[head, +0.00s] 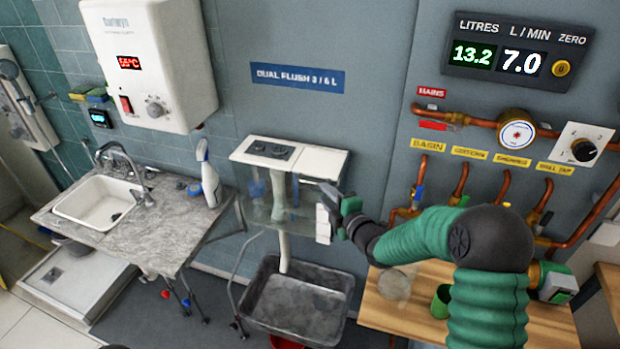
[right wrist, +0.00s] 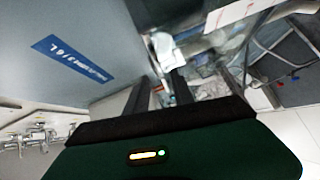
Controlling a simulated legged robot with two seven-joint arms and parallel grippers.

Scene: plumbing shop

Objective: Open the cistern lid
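The cistern (head: 258,205) is a clear tank on the wall with its inner parts showing. Its white lid (head: 322,163) lies across the top, with a grey two-button plate (head: 270,149) on its left part. The lid looks closed. My right gripper (head: 334,204) is at the cistern's right side, below lid level. In the right wrist view its two dark fingers (right wrist: 158,88) stand apart, with a white part beyond their tips. A white upright piece (head: 322,223) shows beside the gripper; I cannot tell whether they touch. My left gripper is not in view.
A grey tub (head: 299,325) stands below the cistern. A spray bottle (head: 208,177) and a sink (head: 100,204) are on the counter to the left. Copper pipes (head: 465,122) and a wooden bench (head: 385,314) are at the right. A blue sign (head: 297,77) hangs above the cistern.

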